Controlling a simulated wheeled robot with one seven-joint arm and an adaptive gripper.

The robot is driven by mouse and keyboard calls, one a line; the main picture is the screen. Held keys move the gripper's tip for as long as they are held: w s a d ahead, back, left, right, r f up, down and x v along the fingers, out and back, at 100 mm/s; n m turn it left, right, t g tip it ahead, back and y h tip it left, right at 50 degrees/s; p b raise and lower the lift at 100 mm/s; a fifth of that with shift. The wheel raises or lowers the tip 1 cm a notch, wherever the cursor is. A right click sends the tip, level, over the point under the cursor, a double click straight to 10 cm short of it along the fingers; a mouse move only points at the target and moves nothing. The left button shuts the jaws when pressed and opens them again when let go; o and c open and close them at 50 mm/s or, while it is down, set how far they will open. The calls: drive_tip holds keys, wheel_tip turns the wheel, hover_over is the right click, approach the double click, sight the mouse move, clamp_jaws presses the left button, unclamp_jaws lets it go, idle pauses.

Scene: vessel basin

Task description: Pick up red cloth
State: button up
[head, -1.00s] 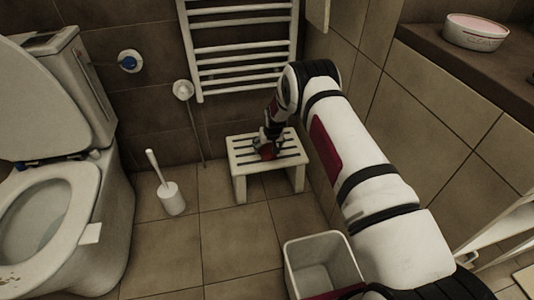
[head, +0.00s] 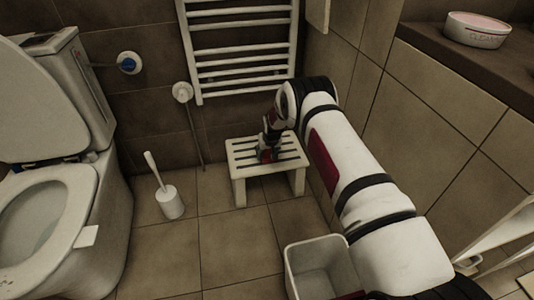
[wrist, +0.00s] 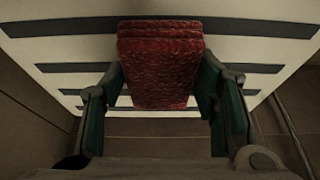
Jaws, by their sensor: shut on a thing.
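The red cloth (wrist: 160,62) is a folded, textured block between the two fingers of my gripper (wrist: 160,100) in the wrist view. The gripper is shut on it, one finger at each side. Behind the cloth are the slats of the white stool (wrist: 50,52). In the head view my gripper (head: 267,153) points down over the stool (head: 240,167), and only a small red patch of the cloth (head: 265,156) shows there. Whether the cloth still touches the stool top cannot be told.
A toilet (head: 55,215) stands at the left, with a toilet brush (head: 170,203) on the floor beside it. A white bin (head: 315,268) stands in front, next to my arm. A towel radiator (head: 245,50) hangs behind the stool. A bowl (head: 476,30) sits on the right ledge.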

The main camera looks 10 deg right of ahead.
sight(267, 153)
drive_tip(key=shift+r, duration=0.15)
drive_tip(key=shift+r+p, duration=0.55)
drive_tip(key=shift+r, duration=0.05)
wheel_tip(267, 153, up, 2)
drive_tip(key=shift+r+p, duration=0.25)
drive_tip(key=shift+p, duration=0.5)
drive_tip(key=s+d+p, duration=0.2)
drive_tip(key=s+p, duration=0.1)
drive_tip(key=s, duration=0.4)
drive_tip(key=s+d+r+p, duration=0.1)
drive_tip(key=s+d+p, duration=0.1)
drive_tip(key=s, duration=0.6)
drive_tip(key=shift+s+p, duration=0.25)
drive_tip(key=shift+p, duration=0.15)
drive_tip(key=shift+d, duration=0.1)
